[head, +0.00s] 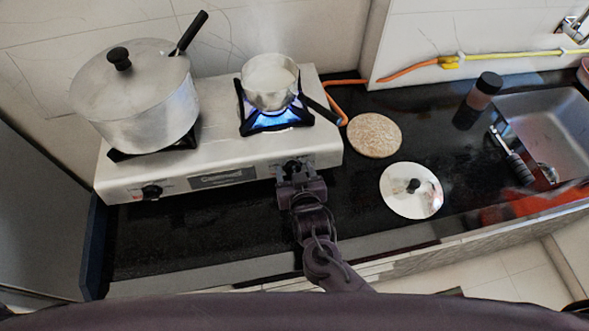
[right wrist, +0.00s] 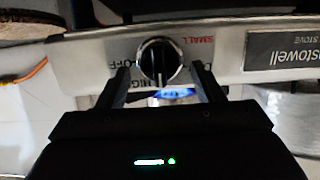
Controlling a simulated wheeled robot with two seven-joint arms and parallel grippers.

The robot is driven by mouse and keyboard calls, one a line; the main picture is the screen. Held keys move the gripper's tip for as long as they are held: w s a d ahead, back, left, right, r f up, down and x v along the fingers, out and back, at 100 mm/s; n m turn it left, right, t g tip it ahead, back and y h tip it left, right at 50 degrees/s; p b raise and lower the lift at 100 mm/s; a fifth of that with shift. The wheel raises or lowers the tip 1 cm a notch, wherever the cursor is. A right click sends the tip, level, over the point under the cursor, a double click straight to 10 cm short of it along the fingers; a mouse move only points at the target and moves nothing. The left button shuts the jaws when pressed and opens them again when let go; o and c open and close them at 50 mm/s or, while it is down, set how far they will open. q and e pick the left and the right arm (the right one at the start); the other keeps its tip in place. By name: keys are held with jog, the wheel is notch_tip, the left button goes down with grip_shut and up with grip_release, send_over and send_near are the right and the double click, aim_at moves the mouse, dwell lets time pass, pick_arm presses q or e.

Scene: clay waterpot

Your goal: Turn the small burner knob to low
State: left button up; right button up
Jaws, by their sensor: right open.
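The small burner knob (right wrist: 159,61) is round and black with a raised grip bar, on the front panel of the white stove (head: 220,165). In the right wrist view the knob sits between the two fingers of my right gripper (right wrist: 163,85), which is open around it. I cannot tell whether either finger touches it. Red "SMALL" lettering and black "OFF" and "HIGH" marks surround the knob. In the head view the right gripper (head: 298,176) partly covers the knob. A blue flame (head: 275,119) burns under the small saucepan (head: 270,82). My left gripper is not in view.
A large lidded pot (head: 140,100) stands on the left burner, above another knob (head: 152,192). A round cork-like mat (head: 374,135), a metal lid (head: 411,190) and a dark bottle (head: 477,101) stand on the black counter. The sink (head: 550,115) is at right.

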jog(key=c, duration=1)
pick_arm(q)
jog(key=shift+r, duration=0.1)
pick_arm(e)
jog(key=n+p, duration=0.2)
jog(key=shift+a+r+n+h, duration=0.1)
jog(key=shift+a+n+h, duration=0.15)
jog(key=shift+n+h, duration=0.15)
jog(key=n+p, duration=0.2)
jog(key=n, duration=0.1)
jog(key=shift+a+h, duration=0.2)
jog(key=shift+h, duration=0.1)
jog(key=n, duration=0.1)
jog(key=n+t, duration=0.1)
jog(key=n, duration=0.1)
jog(key=shift+s+a+f+p, duration=0.1)
jog(key=shift+f+p, duration=0.2)
jog(key=shift+p, duration=0.1)
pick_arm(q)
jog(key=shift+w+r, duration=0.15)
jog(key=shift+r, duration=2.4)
pick_arm(e)
jog(key=shift+s+a+f+n+h, duration=0.15)
jog(key=shift+n+h, duration=0.1)
jog(key=shift+n, duration=0.6)
jog(key=shift+w+d+f+n+h, duration=0.1)
jog(key=shift+n+h, duration=0.15)
jog(key=shift+n, duration=0.6)
jog(key=shift+t, duration=0.3)
